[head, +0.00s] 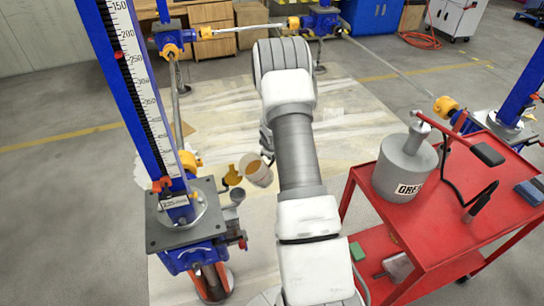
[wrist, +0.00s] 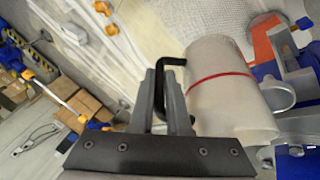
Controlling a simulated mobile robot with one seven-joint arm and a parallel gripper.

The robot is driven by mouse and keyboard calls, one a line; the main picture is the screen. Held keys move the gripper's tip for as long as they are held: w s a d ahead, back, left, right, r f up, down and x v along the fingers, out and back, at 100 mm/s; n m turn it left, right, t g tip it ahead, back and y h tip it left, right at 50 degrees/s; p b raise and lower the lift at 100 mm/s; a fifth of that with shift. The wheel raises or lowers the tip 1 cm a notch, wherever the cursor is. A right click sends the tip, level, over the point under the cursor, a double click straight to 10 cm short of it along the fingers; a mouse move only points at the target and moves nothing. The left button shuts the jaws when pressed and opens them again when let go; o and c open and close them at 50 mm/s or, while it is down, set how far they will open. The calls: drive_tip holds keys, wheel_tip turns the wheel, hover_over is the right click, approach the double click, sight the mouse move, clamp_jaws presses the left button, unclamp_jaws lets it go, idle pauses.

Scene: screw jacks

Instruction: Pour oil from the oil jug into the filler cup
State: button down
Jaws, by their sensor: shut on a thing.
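The oil jug (head: 261,178) is a whitish cylinder with brown oil showing at its mouth in the head view. It is held in the air, tilted, just right of the near blue screw jack. In the wrist view the jug (wrist: 225,95) has a red band and a black handle (wrist: 163,85). My gripper (wrist: 165,85) is shut on that handle; in the head view my arm hides its fingers. A small grey cup (head: 237,196), apparently the filler cup, sits at the near jack's right side, below and left of the jug. I cannot tell its contents.
The near jack has a grey top plate (head: 190,215) and a tall blue scaled post (head: 135,90). A yellow part (head: 233,176) is close to the jug's left. A red cart (head: 440,225) with a grease drum (head: 405,170) stands at right.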

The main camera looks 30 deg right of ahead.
drive_tip(key=shift+s+a+r+n+t+h+b, duration=0.15)
drive_tip(key=shift+a+r+h+b, duration=0.3)
drive_tip(key=shift+b, duration=0.8)
drive_tip(key=shift+w+a+r+n+t+h+b, duration=0.15)
drive_tip(key=shift+r+h+b, duration=0.45)
drive_tip(key=shift+b, duration=0.7)
drive_tip(key=shift+s+a+r+t+h+b, duration=0.1)
drive_tip(key=shift+a+r+h+b, duration=0.4)
drive_tip(key=shift+b, duration=0.75)
drive_tip(key=shift+s+a+r+n+h+b, duration=0.15)
drive_tip(key=shift+a+r+h+b, duration=0.1)
drive_tip(key=shift+r+h+b, duration=0.3)
drive_tip(key=shift+w+a+r+n+h+b, duration=0.1)
drive_tip(key=shift+a+r+n+h+b, duration=0.15)
drive_tip(key=shift+r+b, duration=0.4)
drive_tip(key=shift+s+a+r+t+h+b, duration=0.15)
drive_tip(key=shift+a+r+t+h+b, duration=0.35)
drive_tip(key=shift+r+h+b, duration=0.35)
drive_tip(key=shift+a+r, duration=0.1)
drive_tip(key=shift+r, duration=0.05)
drive_tip(key=shift+a+r+h+b, duration=0.25)
drive_tip(key=shift+r+h+b, duration=0.05)
drive_tip(key=shift+r+h, duration=0.1)
drive_tip(key=shift+a+r+b, duration=0.15)
drive_tip(key=shift+a+b, duration=0.1)
drive_tip(key=shift+b, duration=0.15)
drive_tip(key=shift+h, duration=0.3)
drive_tip(key=shift+s+a+r+n+h+b, duration=0.15)
drive_tip(key=shift+a+r+n+h+b, duration=0.25)
drive_tip(key=shift+b, duration=0.35)
